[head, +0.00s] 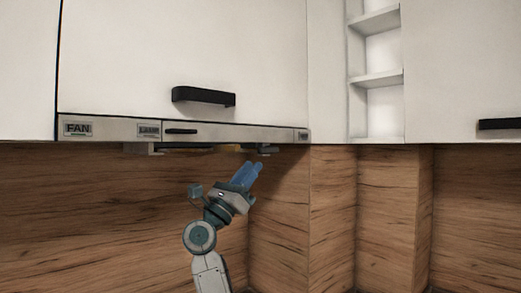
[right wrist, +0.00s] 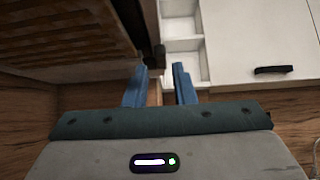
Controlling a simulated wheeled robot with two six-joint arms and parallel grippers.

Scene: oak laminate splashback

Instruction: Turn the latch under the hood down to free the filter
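The hood (head: 215,133) is a thin steel front under the white cabinet, with its underside seen nearly edge-on in the head view. In the right wrist view, the slatted brown panel (right wrist: 65,30) at upper left looks like the filter. A small dark piece (right wrist: 154,56) at its edge looks like the latch; its exact turn is unclear. My right gripper (head: 256,167) is just below the hood's right end, pointing up. In the right wrist view its blue fingers (right wrist: 160,72) are apart with nothing clearly held, and the dark piece appears beyond the gap between them. My left gripper is out of view.
White cabinets with black handles (head: 204,96) hang above, with an open shelf niche (head: 376,75) to the right. The oak splashback (head: 100,215) stands behind and steps forward at the right. Free space lies below the hood to the left of my arm.

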